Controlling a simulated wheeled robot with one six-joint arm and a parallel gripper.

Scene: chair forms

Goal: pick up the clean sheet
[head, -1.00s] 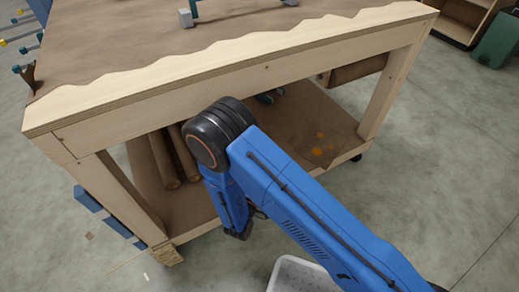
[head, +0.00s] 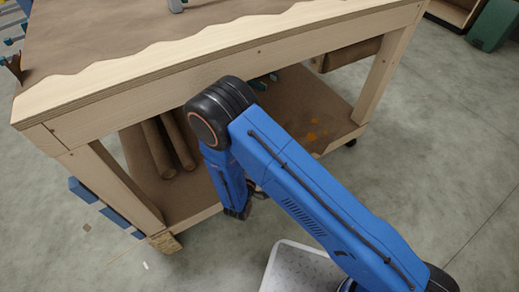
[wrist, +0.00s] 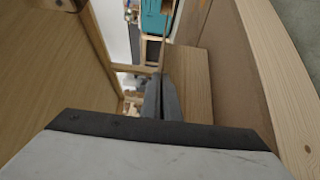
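I cannot make out a sheet that is plainly the clean one. Brown paper (head: 130,32) covers the bench top. Another brown sheet (head: 300,92) with orange spots lies on the lower shelf, partly hidden by my arm. My gripper (head: 240,212) hangs low at the front of the bench, by the lower shelf's front edge, mostly hidden behind my arm. In the wrist view the dark fingers (wrist: 163,98) are close together with nothing seen between them.
The wooden workbench (head: 235,58) stands in front of me. Brown rolls (head: 160,148) lie on its lower shelf at the left. A pale perforated tray (head: 300,265) is at the bottom. A green bin (head: 492,28) stands back right. The floor at right is clear.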

